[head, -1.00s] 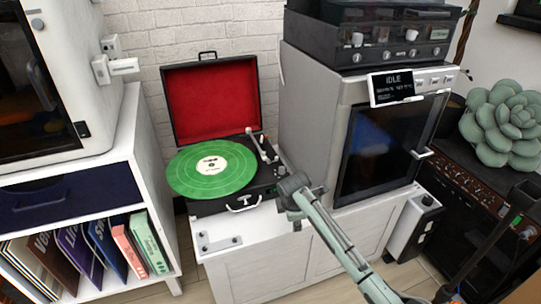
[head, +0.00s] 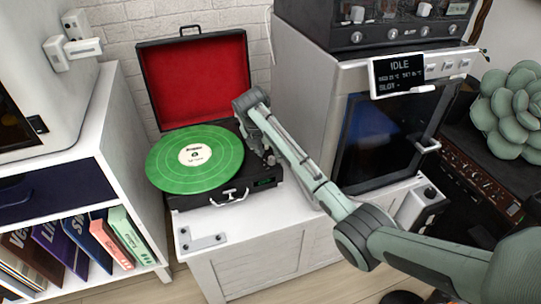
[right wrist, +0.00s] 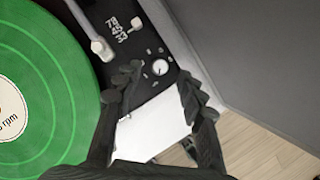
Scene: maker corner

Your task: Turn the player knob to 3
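The record player (head: 190,197) is an open black case with a red-lined lid, holding a green record (head: 195,160). In the right wrist view, the player knob (right wrist: 160,67) is a small round white dial with a dark mark on the black deck; any numbers around it are too small to read. My right gripper (right wrist: 157,88) is open, its dark fingers spread on either side below the knob, with nothing between them. In the head view my right arm reaches over the player's right side and hides the knob area. My left gripper is not in view.
The tonearm (right wrist: 98,42) and a small speed switch (right wrist: 135,24) marked 78, 45, 33 are close to the knob. A grey cabinet machine with an IDLE display (head: 399,75) stands right of the player.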

